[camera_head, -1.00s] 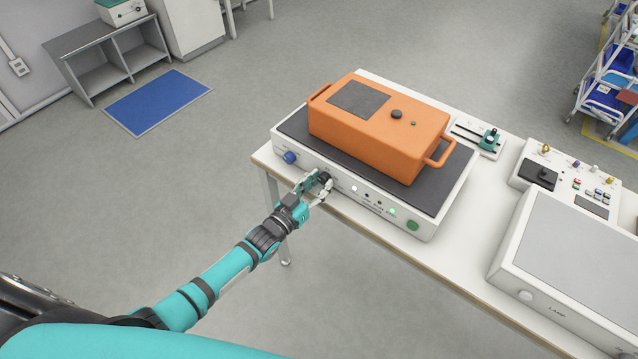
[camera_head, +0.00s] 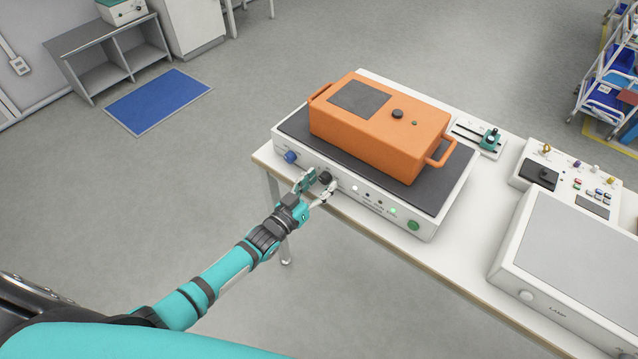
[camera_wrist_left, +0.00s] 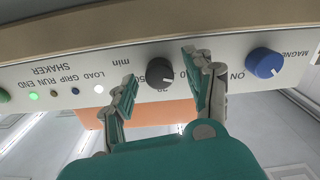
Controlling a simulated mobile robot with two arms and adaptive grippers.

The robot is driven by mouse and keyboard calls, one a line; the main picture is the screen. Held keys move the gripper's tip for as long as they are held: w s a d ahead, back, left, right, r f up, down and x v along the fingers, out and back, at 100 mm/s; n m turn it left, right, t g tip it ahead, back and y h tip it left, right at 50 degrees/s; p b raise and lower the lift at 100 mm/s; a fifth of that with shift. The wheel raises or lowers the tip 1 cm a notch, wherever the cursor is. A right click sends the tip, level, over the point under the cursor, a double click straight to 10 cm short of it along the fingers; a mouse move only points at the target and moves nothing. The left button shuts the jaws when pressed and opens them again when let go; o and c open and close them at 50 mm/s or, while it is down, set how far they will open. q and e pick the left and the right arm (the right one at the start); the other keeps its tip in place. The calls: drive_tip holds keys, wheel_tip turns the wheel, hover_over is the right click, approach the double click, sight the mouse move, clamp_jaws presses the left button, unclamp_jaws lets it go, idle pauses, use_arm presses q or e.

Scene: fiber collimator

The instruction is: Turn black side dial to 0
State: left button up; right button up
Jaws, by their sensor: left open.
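The black side dial (camera_head: 325,178) sits on the front panel of the white shaker (camera_head: 340,183), between a blue knob (camera_head: 290,157) and a row of small lights. My left gripper (camera_head: 316,187) is open in front of the panel, with a finger on each side of the dial. In the left wrist view the dial (camera_wrist_left: 159,72) lies between the open fingers (camera_wrist_left: 162,85), with gaps visible on both sides. Numbers around the dial, upside down there, are partly hidden by the fingers. My right gripper is not in view.
An orange box (camera_head: 380,135) with handles stands on the shaker's dark top. A green knob (camera_head: 414,225) is at the panel's right end. A small slider device (camera_head: 480,138), a control box (camera_head: 565,178) and a large white unit (camera_head: 575,250) share the table. Floor left is free.

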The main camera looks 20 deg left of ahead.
use_arm(q)
drive_tip(key=v, duration=1.2)
drive_tip(key=s+a+f+g+y, duration=0.15)
drive_tip(key=s+f, duration=0.25)
drive_tip(key=f, duration=0.4)
drive_tip(key=s+a+f+g+y, duration=0.1)
drive_tip(key=s+f+g+y, duration=0.2)
drive_tip(key=f, duration=0.5)
drive_tip(key=s+a+f+g, duration=0.2)
drive_tip(key=s+f+g, duration=0.15)
drive_tip(key=f, duration=0.55)
drive_tip(key=s+d+f+g+y, duration=0.1)
drive_tip(key=s+f+g, duration=0.3)
drive_tip(key=s, duration=1)
drive_tip(key=s+d+f+g, duration=0.1)
drive_tip(key=s+f+g, duration=0.3)
drive_tip(key=s+f, duration=0.6)
drive_tip(key=s, duration=0.4)
drive_tip(key=shift+s+d+f+y, duration=0.15)
drive_tip(key=shift+s+f+y, duration=0.2)
drive_tip(key=shift+s, duration=0.05)
